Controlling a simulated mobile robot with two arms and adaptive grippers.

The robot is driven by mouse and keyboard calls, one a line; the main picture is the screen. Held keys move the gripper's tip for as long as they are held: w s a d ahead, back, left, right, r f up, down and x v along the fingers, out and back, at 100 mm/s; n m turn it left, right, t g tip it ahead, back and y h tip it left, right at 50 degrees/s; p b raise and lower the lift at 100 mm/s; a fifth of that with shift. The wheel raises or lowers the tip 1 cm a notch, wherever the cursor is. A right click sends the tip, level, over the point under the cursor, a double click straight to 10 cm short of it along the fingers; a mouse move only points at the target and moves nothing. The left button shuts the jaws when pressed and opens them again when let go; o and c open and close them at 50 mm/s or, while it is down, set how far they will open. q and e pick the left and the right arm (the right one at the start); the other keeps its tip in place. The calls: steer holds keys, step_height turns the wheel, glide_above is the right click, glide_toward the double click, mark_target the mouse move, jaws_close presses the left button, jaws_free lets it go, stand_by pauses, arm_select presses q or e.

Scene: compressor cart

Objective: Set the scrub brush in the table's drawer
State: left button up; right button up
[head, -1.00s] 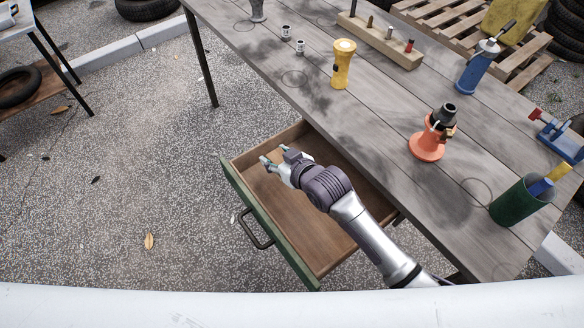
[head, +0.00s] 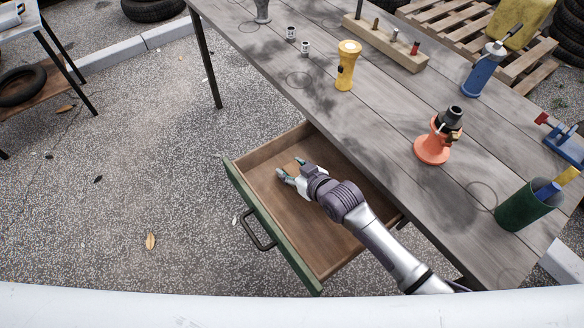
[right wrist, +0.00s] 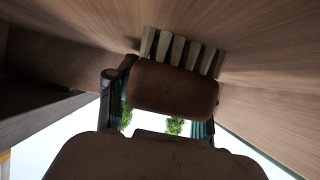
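The table's drawer (head: 262,208) is pulled open, with a wooden inside, a green front and a dark handle. My right gripper (head: 291,170) is low inside it. In the right wrist view the scrub brush (right wrist: 172,92), a brown block with a row of pale bristles, sits between the fingers of the right gripper (right wrist: 160,112), which looks shut on it. The bristles are close to the drawer's wood; I cannot tell if they touch. The brush is not clear in the head view, hidden by my gripper. My left gripper is out of view.
The grey table (head: 375,140) holds a yellow flashlight (head: 347,66), an orange-based item (head: 437,140), a green cup (head: 522,205), a wooden block (head: 385,42) and a blue torch (head: 482,70). The drawer floor around my gripper looks free.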

steer(key=shift+o, duration=1.4)
steer(key=shift+r, duration=0.1)
steer(key=p+v, duration=0.1)
steer(key=v, duration=1.1)
steer(key=shift+p, duration=0.4)
